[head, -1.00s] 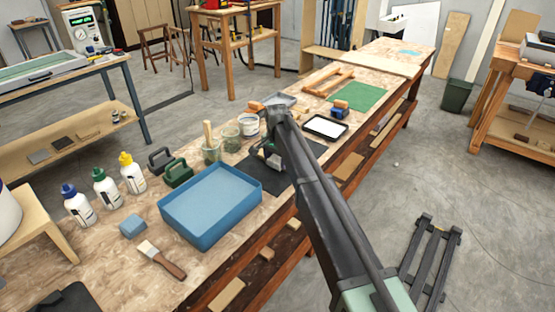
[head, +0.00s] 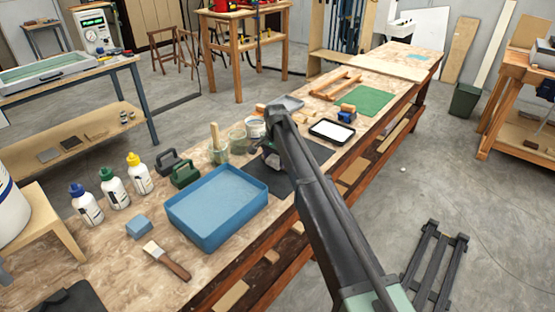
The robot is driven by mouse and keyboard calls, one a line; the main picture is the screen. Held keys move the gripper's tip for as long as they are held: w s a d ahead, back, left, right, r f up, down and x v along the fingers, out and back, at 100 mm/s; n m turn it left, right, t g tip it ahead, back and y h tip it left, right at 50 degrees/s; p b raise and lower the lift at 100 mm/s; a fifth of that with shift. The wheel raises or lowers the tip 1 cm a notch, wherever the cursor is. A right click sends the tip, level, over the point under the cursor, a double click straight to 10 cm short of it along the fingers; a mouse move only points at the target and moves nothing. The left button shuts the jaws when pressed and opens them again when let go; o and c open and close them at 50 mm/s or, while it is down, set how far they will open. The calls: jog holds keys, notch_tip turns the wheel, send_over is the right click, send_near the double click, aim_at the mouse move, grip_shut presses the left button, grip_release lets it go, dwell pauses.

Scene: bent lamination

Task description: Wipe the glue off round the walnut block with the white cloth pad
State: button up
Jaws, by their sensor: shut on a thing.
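My arm reaches over the long bench, and my gripper (head: 268,150) is low over the dark mat (head: 292,178), mostly hidden behind my own forearm. It is shut on a small pale thing, which looks like the white cloth pad (head: 273,161); only a bit of it shows. I cannot make out the walnut block or any glue; my arm covers part of the mat. Whether the pad touches anything is too small to tell.
A blue tray (head: 218,204) stands just in front of the mat. A jar with a brush (head: 217,148), a glass jar (head: 238,141) and a white tub (head: 255,127) stand left of my gripper. A black-rimmed white tray (head: 331,131) lies to the right.

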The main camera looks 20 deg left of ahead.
jog(key=shift+w+a, duration=0.15)
jog(key=shift+a, duration=0.5)
jog(key=shift+d, duration=0.1)
jog(key=shift+s+d, duration=0.25)
jog(key=shift+d, duration=0.45)
jog(key=shift+s+d, duration=0.25)
jog(key=shift+d, duration=0.6)
jog(key=shift+s+d, duration=0.2)
jog(key=shift+d, duration=0.6)
